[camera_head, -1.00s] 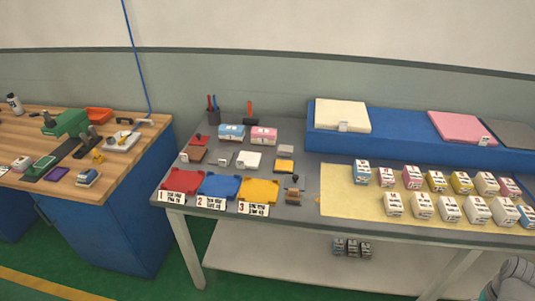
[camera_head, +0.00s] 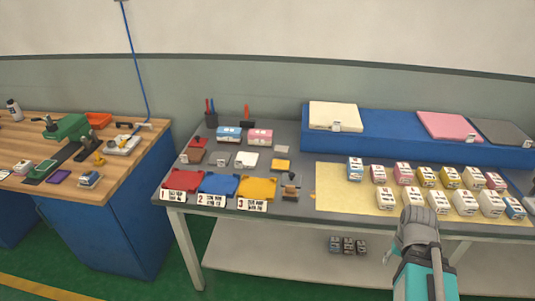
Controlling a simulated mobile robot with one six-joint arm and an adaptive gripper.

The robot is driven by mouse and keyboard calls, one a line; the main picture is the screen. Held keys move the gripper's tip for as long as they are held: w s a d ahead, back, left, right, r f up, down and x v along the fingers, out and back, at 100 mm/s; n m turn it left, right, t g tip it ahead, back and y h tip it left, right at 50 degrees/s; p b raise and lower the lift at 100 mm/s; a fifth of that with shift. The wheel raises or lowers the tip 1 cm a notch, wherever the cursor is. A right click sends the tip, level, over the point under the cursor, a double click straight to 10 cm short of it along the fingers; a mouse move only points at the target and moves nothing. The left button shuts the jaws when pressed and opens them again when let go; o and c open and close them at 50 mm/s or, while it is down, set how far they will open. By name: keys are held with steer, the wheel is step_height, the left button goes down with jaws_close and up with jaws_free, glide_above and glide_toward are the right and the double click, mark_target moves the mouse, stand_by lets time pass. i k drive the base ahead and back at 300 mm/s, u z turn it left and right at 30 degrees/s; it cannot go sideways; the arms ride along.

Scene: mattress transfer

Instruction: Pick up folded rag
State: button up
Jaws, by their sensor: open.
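Several small flat items lie on the left half of the grey table, and I cannot tell for certain which is the folded rag. A small white, cloth-like block (camera_head: 247,160) lies below the pink box. A small yellow piece (camera_head: 282,165) lies to its right, and a brown piece (camera_head: 193,157) lies farther left. My arm, grey and teal, rises at the lower right in front of the table edge. No gripper fingers show, and the arm is well apart from these items.
Red (camera_head: 182,181), blue (camera_head: 218,185) and yellow (camera_head: 257,188) trays line the table's front left. Several small boxes stand on a pale yellow mat (camera_head: 340,190). A blue riser (camera_head: 390,143) bears cream, pink and grey pads. A wooden bench (camera_head: 30,145) stands left.

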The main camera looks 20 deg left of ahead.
mark_target(282, 150)
steer(key=u, duration=0.4)
steer(key=i, duration=1.5)
steer(key=z, duration=0.05)
